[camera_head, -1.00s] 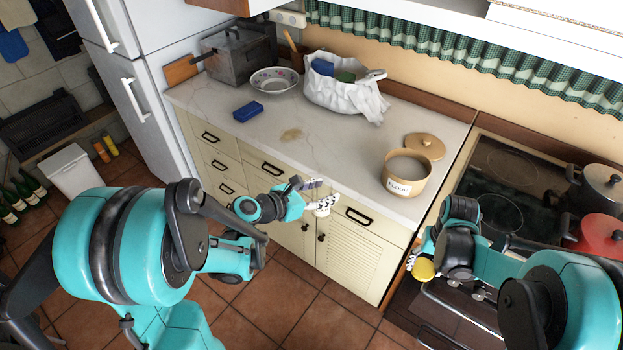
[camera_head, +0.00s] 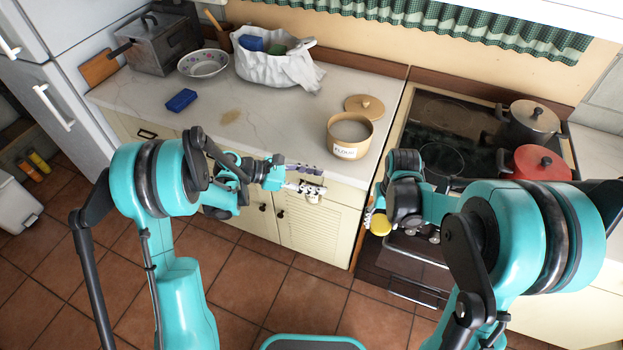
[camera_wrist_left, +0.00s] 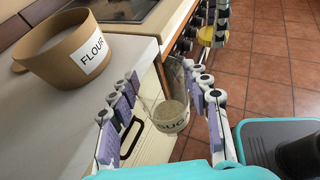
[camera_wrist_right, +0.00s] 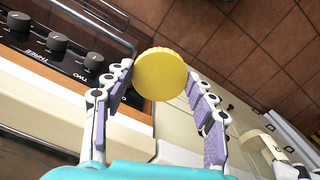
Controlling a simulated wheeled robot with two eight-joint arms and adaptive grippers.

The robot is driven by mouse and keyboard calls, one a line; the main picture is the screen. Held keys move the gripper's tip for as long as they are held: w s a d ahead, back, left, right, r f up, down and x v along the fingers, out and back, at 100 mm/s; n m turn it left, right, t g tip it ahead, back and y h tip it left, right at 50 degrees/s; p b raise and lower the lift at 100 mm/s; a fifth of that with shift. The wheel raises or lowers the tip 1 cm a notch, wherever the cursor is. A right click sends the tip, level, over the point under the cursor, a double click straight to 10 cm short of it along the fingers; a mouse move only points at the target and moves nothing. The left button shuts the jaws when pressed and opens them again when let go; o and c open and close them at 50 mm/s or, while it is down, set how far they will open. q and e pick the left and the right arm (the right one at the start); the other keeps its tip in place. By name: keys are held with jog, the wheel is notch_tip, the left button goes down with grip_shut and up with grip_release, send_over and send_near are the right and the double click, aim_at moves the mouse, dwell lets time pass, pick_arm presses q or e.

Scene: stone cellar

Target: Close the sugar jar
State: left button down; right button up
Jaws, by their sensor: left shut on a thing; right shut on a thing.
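The sugar jar (camera_wrist_left: 168,108) is a clear glass jar with a pale label, partly filled, and shows in the left wrist view. My left gripper (camera_head: 318,181) is shut on it, in front of the counter; the clear glass is hard to make out in the head view. A round yellow lid (camera_wrist_right: 160,73) is between the fingers of my right gripper (camera_wrist_right: 160,88), which is shut on it. The lid (camera_head: 380,225) also shows in the head view, right of and lower than my left gripper. Jar and lid are apart. The lid's underside is hidden.
A flour jar (camera_head: 349,150) stands open near the counter's (camera_head: 285,135) front right, with its tan lid (camera_head: 366,106) behind. The stove (camera_head: 445,130) carries a grey pot (camera_head: 530,125) and a red pot (camera_head: 533,165). A blue block (camera_head: 181,100) lies further left.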

jog(key=w+a+r, duration=0.4)
jog(key=a+r, duration=0.4)
jog(key=a, duration=0.1)
jog(key=w+a+r, duration=0.5)
jog(key=a+r, duration=0.3)
jog(key=a, duration=0.2)
jog(key=shift+a+r+n, duration=0.2)
jog(key=shift+r+n, duration=0.05)
jog(key=shift+n, duration=0.15)
jog(key=shift+f, duration=2.05)
jog(key=shift+f, duration=0.85)
